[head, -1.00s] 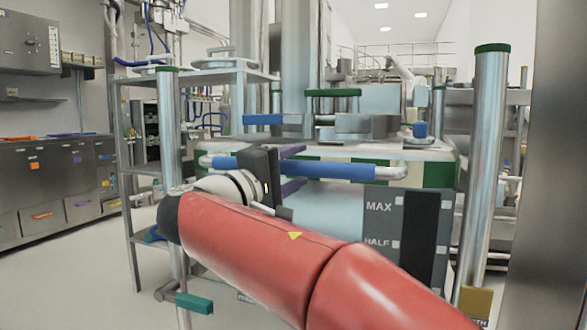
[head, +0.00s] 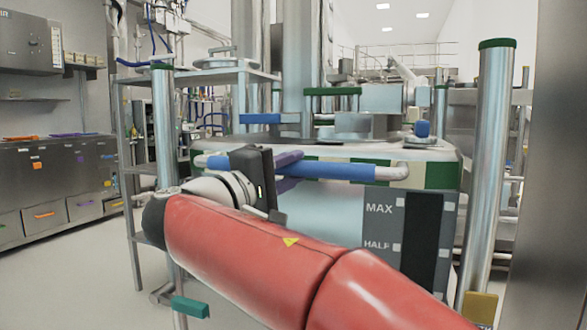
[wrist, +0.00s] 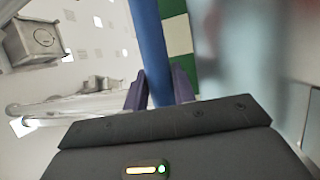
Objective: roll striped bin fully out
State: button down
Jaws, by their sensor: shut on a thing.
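The striped bin (head: 325,215) is a broad metal body with a green and cream checked band under its rim. A blue bar handle (head: 345,171) runs across its front, bent into a pale pipe at the right end. My gripper (head: 289,171) has its purple fingers closed on the handle, left of its middle. In the wrist view, my gripper (wrist: 160,88) has one finger on each side of the blue handle (wrist: 150,45), with the striped band (wrist: 177,35) beside it. My red arm hides the bin's lower front and its base.
A metal post with a green cap (head: 488,170) stands right of the bin, and another (head: 164,120) stands at the left, with a green lever (head: 190,307) low down. A dark gauge panel (head: 408,235) marked MAX and HALF is at the bin's right. Open floor shows at left.

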jog(key=c, duration=1.1)
grip_release()
jog(key=shift+w, duration=0.35)
jog(key=shift+c, duration=0.2)
jog(key=v, duration=0.7)
jog(key=shift+s+a, duration=0.25)
jog(key=shift+s, duration=0.1)
jog(key=shift+f, duration=0.1)
